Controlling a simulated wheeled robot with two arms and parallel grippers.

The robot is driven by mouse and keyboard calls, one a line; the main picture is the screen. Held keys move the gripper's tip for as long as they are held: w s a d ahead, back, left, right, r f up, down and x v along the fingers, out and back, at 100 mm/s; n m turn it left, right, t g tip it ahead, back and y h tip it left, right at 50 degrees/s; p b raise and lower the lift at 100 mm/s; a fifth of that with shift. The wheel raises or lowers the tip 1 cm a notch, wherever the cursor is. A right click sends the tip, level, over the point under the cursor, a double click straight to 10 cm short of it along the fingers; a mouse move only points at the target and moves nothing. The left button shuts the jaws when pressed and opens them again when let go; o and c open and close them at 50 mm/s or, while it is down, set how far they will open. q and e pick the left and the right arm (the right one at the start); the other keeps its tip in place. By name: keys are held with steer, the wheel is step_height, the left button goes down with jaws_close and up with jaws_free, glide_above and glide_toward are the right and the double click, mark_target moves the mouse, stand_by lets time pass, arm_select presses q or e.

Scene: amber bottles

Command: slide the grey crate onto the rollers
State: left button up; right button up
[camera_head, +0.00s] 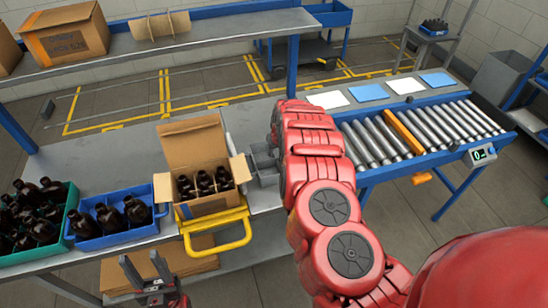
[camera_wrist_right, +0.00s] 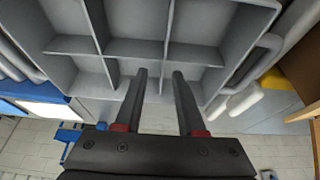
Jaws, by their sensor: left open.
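The grey crate (camera_head: 263,163) stands on the grey bench beside the cardboard box, largely hidden behind my red right arm. Its compartments and dividers (camera_wrist_right: 165,48) fill the top of the right wrist view. My right gripper (camera_wrist_right: 160,73) has its two dark fingers apart, overlapping the crate's near wall in that view; I cannot tell whether they touch it. In the head view this gripper is hidden by the arm. The rollers (camera_head: 455,120) lie in a blue-framed conveyor to the right. My left gripper (camera_head: 145,264) is open and empty in front of the bench.
An open cardboard box (camera_head: 192,150) with amber bottles stands by a yellow handle (camera_head: 232,240). A blue crate (camera_head: 90,238) and a green crate (camera_head: 72,196) of bottles are further left. An orange bar (camera_head: 404,132) crosses the rollers.

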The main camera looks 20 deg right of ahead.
mark_target(276, 153)
steer(key=x, duration=0.3)
steer(key=shift+w+d+f, duration=0.1)
steer(key=shift+w+a+f, duration=0.1)
steer(key=shift+a+f, duration=0.2)
steer(key=shift+f, duration=0.2)
jaws_close()
stand_by(1.3)
